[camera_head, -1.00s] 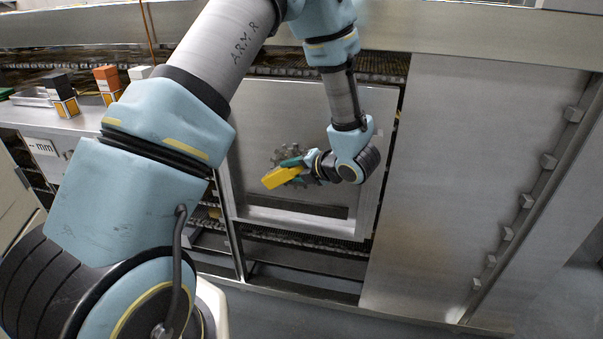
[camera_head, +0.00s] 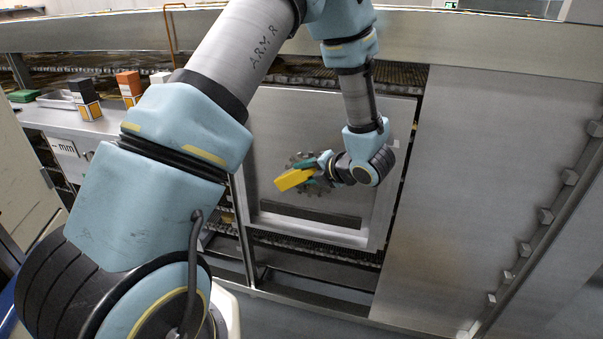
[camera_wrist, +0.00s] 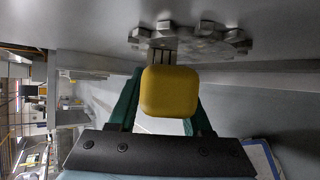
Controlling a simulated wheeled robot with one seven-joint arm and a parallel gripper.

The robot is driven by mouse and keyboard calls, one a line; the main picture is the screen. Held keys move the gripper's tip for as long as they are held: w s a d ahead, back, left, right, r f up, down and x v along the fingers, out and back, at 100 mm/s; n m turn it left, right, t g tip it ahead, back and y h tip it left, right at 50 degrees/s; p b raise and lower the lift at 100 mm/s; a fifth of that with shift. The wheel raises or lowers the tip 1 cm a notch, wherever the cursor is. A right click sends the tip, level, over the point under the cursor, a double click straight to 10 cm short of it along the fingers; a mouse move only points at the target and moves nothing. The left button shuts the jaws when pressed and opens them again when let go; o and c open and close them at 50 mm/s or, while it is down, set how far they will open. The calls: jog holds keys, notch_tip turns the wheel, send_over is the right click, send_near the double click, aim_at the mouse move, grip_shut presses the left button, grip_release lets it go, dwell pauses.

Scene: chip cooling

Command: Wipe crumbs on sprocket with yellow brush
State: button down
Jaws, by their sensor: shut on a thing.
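The yellow brush (camera_head: 293,179) is held in my gripper (camera_head: 318,172), in front of the sprocket (camera_head: 303,160) on the metal panel. In the wrist view the yellow block of the brush (camera_wrist: 171,91) sits between the green fingers of my gripper (camera_wrist: 166,100), which are shut on it. Dark bristles show at its far end, at the toothed grey sprocket (camera_wrist: 195,40). I cannot tell whether the bristles touch the sprocket. No crumbs can be made out. Part of the sprocket is hidden behind the brush and gripper in the head view.
The recessed metal panel (camera_head: 270,120) has a raised frame and a dark slot (camera_head: 310,215) below the sprocket. A smooth metal wall (camera_head: 480,170) stands at the right.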

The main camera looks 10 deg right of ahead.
jog(key=shift+s+d+r, duration=1.05)
jog(key=shift+s+d, duration=1.45)
jog(key=shift+d, duration=1.95)
jog(key=shift+w+a+f+b, duration=0.15)
jog(key=shift+w+a, duration=0.3)
jog(key=shift+a, duration=0.45)
jog(key=shift+w+a+b, duration=0.15)
jog(key=shift+w+a, duration=0.3)
jog(key=shift+a, duration=0.4)
jog(key=shift+w+a+f+b, duration=0.15)
jog(key=shift+w+a, duration=0.3)
jog(key=shift+a, duration=0.45)
jog(key=shift+w+a+r+b, duration=0.1)
jog(key=shift+w+a+b, duration=0.15)
jog(key=shift+w+a, duration=0.45)
jog(key=shift+w+a+f+b, duration=0.1)
jog(key=shift+w+a+b, duration=0.25)
jog(key=shift+a, duration=0.6)
jog(key=shift+w+a+r+b, duration=0.1)
jog(key=shift+w+a+b, duration=0.1)
jog(key=shift+w+a, duration=0.5)
jog(key=shift+s+a, duration=0.15)
jog(key=shift+s, duration=0.05)
